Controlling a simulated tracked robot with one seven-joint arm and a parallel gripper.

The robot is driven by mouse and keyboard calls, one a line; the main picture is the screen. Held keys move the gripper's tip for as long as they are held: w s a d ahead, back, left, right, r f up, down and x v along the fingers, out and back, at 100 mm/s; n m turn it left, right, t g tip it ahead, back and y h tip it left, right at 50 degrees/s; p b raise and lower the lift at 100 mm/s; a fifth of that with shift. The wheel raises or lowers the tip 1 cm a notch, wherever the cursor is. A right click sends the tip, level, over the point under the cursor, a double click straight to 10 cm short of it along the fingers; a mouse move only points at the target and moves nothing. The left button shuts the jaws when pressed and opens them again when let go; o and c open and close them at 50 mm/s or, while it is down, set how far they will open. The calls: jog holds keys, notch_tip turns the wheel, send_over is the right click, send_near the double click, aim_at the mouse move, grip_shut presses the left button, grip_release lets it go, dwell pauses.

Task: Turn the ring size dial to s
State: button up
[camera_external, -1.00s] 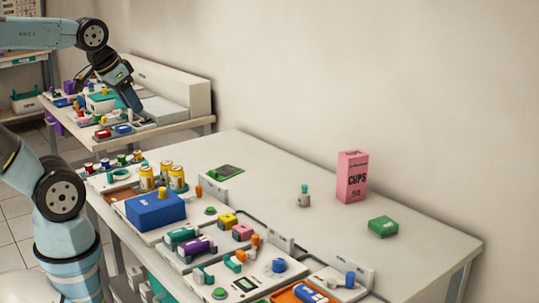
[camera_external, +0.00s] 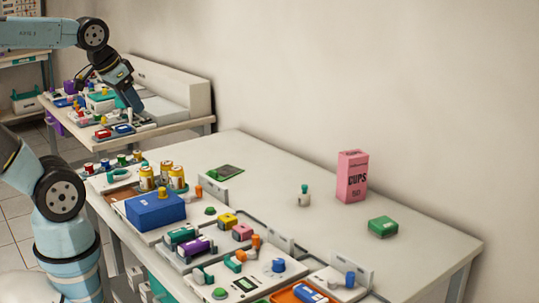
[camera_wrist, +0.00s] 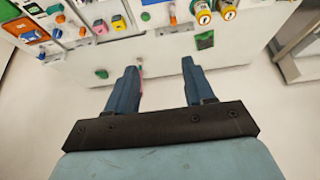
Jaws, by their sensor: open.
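No "ring size" label or size letter is readable, so I cannot tell for sure which control is the ring size dial. A blue knob (camera_external: 278,265) stands on a white panel beside a small green display (camera_external: 244,284). Another blue knob (camera_external: 349,279) stands farther right by an upright plate. My gripper (camera_external: 135,110) is raised at upper left in the external view, well away from both knobs. In the wrist view my gripper (camera_wrist: 160,78) shows two separated blue-grey fingers with nothing between them. The dial's setting cannot be read.
A white table (camera_external: 290,170) has a clear middle. Yellow cans (camera_external: 147,178), a blue box (camera_external: 155,210) and an orange tray (camera_external: 290,293) line the front.

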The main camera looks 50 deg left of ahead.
jog(key=w+a+f+n+g, duration=0.1)
jog(key=w+a+n+g, duration=0.1)
jog(key=w+a+n, duration=0.45)
jog(key=n+g, duration=0.4)
jog(key=n, duration=0.5)
send_over(145, 162)
notch_tip(145, 162, down, 18)
jog(key=shift+m, duration=0.25)
notch_tip(145, 162, down, 13)
jog(key=shift+r, duration=0.1)
grip_shut()
